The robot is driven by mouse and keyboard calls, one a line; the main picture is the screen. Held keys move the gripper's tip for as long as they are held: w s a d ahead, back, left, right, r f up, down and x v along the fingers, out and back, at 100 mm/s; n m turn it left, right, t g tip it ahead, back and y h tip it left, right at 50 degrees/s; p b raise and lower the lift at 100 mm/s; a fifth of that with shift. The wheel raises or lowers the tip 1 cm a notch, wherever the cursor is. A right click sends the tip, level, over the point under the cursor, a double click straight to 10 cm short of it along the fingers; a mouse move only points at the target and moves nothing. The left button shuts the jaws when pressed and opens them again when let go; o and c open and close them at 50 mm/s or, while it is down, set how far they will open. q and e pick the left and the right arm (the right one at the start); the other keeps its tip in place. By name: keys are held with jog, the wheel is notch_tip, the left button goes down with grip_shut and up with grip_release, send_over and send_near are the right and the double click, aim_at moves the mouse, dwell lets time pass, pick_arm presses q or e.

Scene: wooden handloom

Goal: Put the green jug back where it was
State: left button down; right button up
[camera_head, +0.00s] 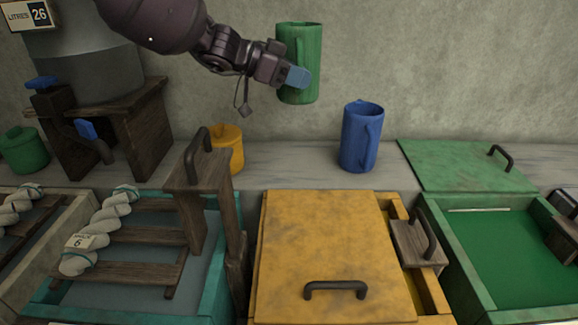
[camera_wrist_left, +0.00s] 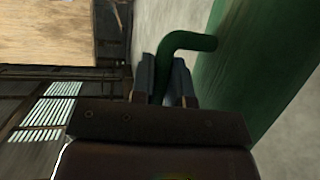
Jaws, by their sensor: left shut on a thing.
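The green jug (camera_head: 301,62) is held up in the air in front of the back wall, above the stone ledge, and is roughly upright. My left gripper (camera_head: 297,77) is shut on its handle. In the left wrist view the jug's green body (camera_wrist_left: 262,65) fills the right side, and its curved handle (camera_wrist_left: 188,42) runs down between the finger pads (camera_wrist_left: 166,82). The blue jug (camera_head: 361,137) stands upright on the ledge (camera_head: 287,165), below and right of the green one. The yellow jug (camera_head: 229,147) stands to the left, partly hidden by a wooden block. My right gripper is not in view.
A yellow vat lid (camera_head: 325,250) with a dark handle lies in front of the ledge. A teal vat (camera_head: 140,235) holds twisted yarn. The ledge is bare between the yellow and blue jugs.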

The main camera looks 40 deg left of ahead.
aim_at(299, 93)
pick_arm(q)
jog(key=shift+d+r, duration=0.1)
jog(key=shift+r, duration=0.15)
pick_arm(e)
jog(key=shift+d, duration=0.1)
pick_arm(q)
jog(key=shift+f, duration=0.1)
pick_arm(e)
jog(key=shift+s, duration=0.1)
pick_arm(q)
jog(key=shift+f, duration=0.25)
notch_tip(299, 93, down, 4)
jog(key=shift+f+b, duration=0.15)
jog(key=shift+b, duration=0.4)
notch_tip(299, 93, down, 13)
jog(key=b, duration=0.4)
jog(key=shift+f, duration=0.9)
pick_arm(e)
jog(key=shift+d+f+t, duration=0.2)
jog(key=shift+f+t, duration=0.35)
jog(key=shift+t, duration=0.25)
